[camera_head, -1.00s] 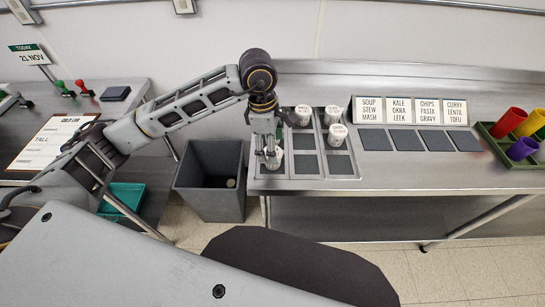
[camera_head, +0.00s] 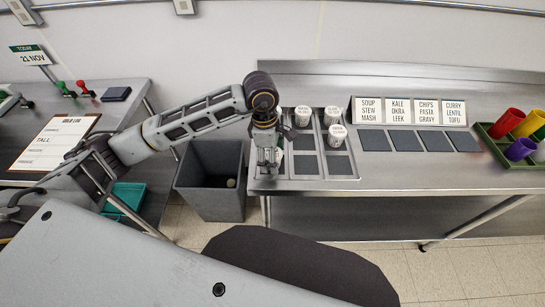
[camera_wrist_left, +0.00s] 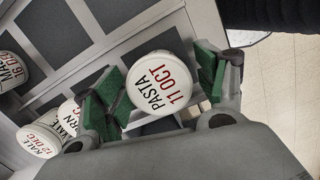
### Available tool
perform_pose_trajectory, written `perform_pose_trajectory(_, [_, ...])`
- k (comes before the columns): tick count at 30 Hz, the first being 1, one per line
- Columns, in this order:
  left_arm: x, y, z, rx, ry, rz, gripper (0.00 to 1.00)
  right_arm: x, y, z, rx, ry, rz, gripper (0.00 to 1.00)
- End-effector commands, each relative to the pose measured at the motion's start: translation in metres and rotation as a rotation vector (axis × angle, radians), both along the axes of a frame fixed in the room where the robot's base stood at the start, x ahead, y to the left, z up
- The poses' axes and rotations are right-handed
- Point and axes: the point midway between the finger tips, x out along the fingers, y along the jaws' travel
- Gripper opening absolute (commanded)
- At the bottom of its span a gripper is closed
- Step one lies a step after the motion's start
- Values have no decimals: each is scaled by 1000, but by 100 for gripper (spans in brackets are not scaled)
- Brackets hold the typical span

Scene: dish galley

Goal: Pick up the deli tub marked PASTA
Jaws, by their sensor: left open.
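The PASTA deli tub (camera_wrist_left: 158,80) shows in the left wrist view as a round white lid marked "PASTA 11 OCT". My left gripper (camera_wrist_left: 156,90) is open, with one green-padded finger on each side of the tub. I cannot tell whether either pad touches it. In the head view my left gripper (camera_head: 269,162) points down over the left column of the grey compartment tray (camera_head: 322,184) and mostly hides the tub. My right gripper is in neither current view.
A grey bin (camera_head: 212,185) stands left of the counter. Label cards (camera_head: 410,112) and a green crate with colored cups (camera_head: 510,155) are to the right.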

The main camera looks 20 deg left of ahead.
Motion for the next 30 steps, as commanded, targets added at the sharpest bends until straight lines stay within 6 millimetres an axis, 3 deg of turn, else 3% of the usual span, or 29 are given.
perform_pose_trajectory(5, [0,-1,-10,1,0,-1,72,0,5,1,5,0,0,40])
perform_pose_trajectory(19, [0,-1,-10,1,-1,-1,71,3,8,1,8,-3,-1,40])
perform_pose_trajectory(30, [0,-1,-10,1,-1,-1,25,3,-1,1,-2,-3,2,40])
